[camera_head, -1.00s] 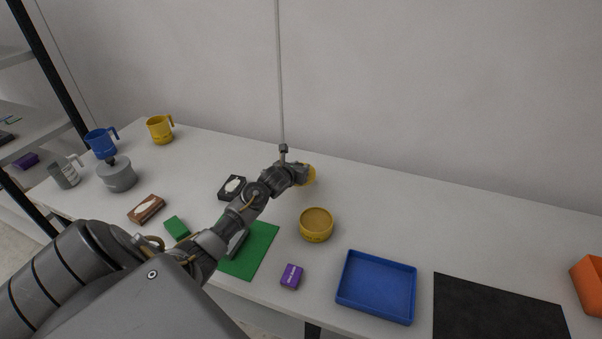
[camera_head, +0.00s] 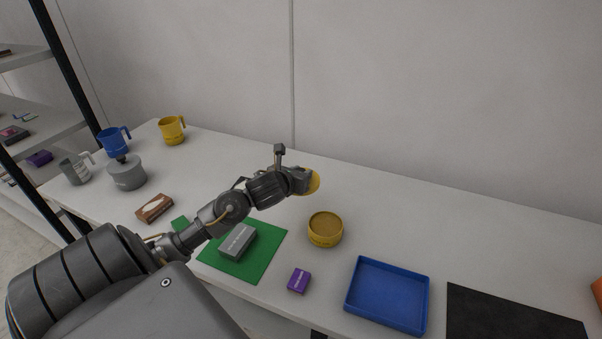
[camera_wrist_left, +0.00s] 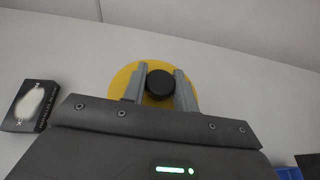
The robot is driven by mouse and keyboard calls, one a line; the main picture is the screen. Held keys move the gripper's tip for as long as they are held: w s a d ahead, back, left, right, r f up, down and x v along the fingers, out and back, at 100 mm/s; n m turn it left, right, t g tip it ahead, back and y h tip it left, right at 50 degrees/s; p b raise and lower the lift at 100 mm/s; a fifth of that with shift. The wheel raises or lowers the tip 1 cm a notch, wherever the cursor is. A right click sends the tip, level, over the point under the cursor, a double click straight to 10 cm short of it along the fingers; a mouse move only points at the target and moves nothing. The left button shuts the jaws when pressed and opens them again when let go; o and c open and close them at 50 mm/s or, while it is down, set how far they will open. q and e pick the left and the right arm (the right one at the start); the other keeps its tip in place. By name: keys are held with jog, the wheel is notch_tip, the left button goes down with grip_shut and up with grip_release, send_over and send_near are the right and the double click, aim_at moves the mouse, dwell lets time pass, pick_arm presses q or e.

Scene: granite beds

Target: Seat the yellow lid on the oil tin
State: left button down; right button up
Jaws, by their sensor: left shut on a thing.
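The yellow lid is a flat round disc with a black knob (camera_wrist_left: 160,84). My left gripper (camera_wrist_left: 160,90) is shut on the knob, one finger on each side of it, in the left wrist view. In the head view the lid (camera_head: 314,183) shows partly behind my left gripper (camera_head: 306,181), and the rest of it is hidden. The oil tin (camera_head: 325,230) is a round yellow tin, upright on the table, nearer to me and a little right of the lid. The lid and the tin are apart. My right gripper is not in view.
A blue tray (camera_head: 387,294) and a black mat (camera_head: 512,315) lie to the right of the tin. A purple box (camera_head: 299,281) and a grey box (camera_head: 238,242) on a green mat (camera_head: 262,263) lie nearer. Mugs stand far left. The table behind the tin is clear.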

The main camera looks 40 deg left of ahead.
pick_arm(q)
notch_tip(320, 180, up, 2)
jog(key=shift+w+a+r+p, duration=0.15)
jog(key=shift+r+p, duration=0.1)
jog(key=shift+p, duration=0.5)
jog(key=d+h, duration=0.1)
jog(key=d+r+m+p, duration=0.1)
jog(key=d+m+h+p, duration=0.1)
jog(key=shift+w+r+h, duration=0.15)
jog(key=shift+w+h, duration=0.15)
jog(key=shift+w, duration=0.1)
jog(key=s+d+f+m+g+h+p, duration=0.1)
jog(key=s+d+f+m+h, duration=0.1)
jog(key=d+m+h, duration=0.4)
jog(key=shift+s+d+h, duration=0.25)
jog(key=shift+d+h, duration=0.25)
jog(key=shift+d, duration=0.75)
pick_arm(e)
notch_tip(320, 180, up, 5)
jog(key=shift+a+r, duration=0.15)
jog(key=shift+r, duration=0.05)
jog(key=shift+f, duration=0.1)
pick_arm(q)
notch_tip(320, 180, down, 9)
jog(key=b, duration=1.2)
jog(key=shift+f, duration=0.1)
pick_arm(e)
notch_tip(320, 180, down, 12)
